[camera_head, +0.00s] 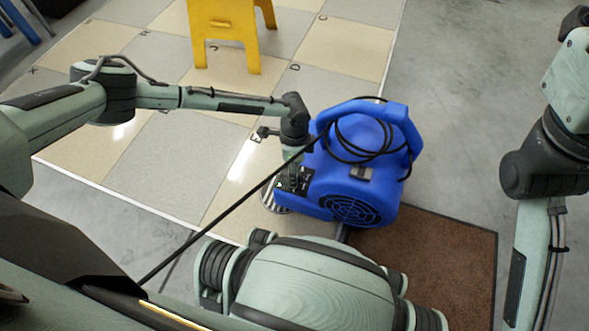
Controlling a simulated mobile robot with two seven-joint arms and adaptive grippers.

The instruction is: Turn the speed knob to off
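A blue floor blower (338,186) with a carry handle and a round dark grille stands on the floor right of centre. Its black control panel (304,180) is on the left part of its front, with a small green spot at its left edge. My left gripper (290,186) points down at this panel, in front of it or touching it; I cannot tell which. The speed knob cannot be made out and seems hidden by the gripper. The fingers are too small and dark to tell open from shut. My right arm is at the right edge, with its gripper out of view.
A black cord (345,150) is looped over the blower's top. A dark line like a cable runs from there to the lower left. A brown mat (450,255) lies at the blower's right front. A yellow stand (225,35) is behind on the tiles. Grey floor at right is clear.

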